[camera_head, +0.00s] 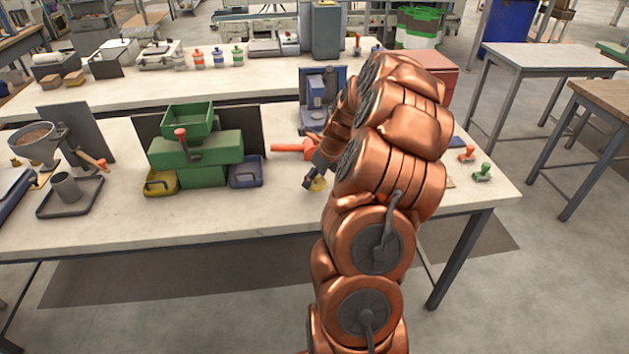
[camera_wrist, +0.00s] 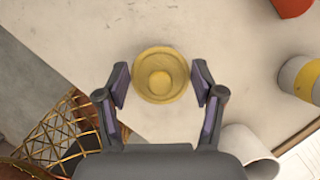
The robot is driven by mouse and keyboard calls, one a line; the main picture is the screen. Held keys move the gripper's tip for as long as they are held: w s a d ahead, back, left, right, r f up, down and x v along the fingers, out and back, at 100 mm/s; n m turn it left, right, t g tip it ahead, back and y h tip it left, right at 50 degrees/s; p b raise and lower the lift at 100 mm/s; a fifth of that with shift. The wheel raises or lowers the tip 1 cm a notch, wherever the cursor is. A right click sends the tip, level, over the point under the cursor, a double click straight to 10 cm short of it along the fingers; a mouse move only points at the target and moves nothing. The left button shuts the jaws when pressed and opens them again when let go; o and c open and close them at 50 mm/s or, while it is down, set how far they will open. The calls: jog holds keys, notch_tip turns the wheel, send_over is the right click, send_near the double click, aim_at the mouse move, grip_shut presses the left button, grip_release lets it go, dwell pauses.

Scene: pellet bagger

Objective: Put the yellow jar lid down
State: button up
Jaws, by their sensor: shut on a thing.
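In the head view the lid (camera_head: 318,185) shows at the end of my gripper (camera_head: 313,182), over the front part of the pale worktable (camera_head: 270,215). Whether the lid touches the tabletop I cannot tell. My arm hides part of the table to the right.
A green machine (camera_head: 195,150) with a yellow bin (camera_head: 160,183) and a blue bin (camera_head: 246,172) stands left of my gripper. An orange-red object (camera_head: 290,148) lies behind it. In the wrist view a white cylinder (camera_wrist: 248,150) and a grey-and-yellow one (camera_wrist: 300,78) are at right.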

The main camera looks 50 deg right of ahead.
aim_at(316, 181)
jog(key=shift+w+d, duration=0.1)
jog(key=shift+w, duration=0.25)
jog(key=shift+f+p, duration=0.85)
jog(key=shift+f, duration=0.95)
jog(key=shift+f, duration=0.1)
jog(key=o, duration=0.8)
